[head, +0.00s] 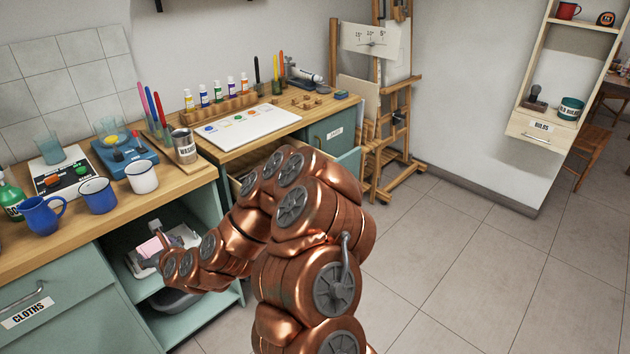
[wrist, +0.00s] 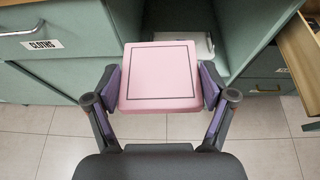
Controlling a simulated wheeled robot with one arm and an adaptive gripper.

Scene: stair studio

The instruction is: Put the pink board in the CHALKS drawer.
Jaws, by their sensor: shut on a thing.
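The pink board (wrist: 160,72), a flat square with a dark outline, is between the two fingers of my gripper (wrist: 161,86) in the wrist view. My gripper is shut on its left and right sides, in front of the open teal cabinet. In the head view the pink board (head: 150,246) shows small at the cabinet opening, beside my copper arm, and my gripper is mostly hidden. A pulled-out wooden drawer (wrist: 304,48) stands at the right of the wrist view. Its label is not readable, so I cannot tell if it is the CHALKS drawer. My arm hides much of that area in the head view.
A shut drawer labelled CLOTHS (head: 40,308) is at the left. A white item (wrist: 198,45) lies on the cabinet shelf behind the board. A grey tub (head: 172,300) is lower down. Mugs, jars and a white palette (head: 240,127) crowd the worktop. The tiled floor (head: 470,260) is clear.

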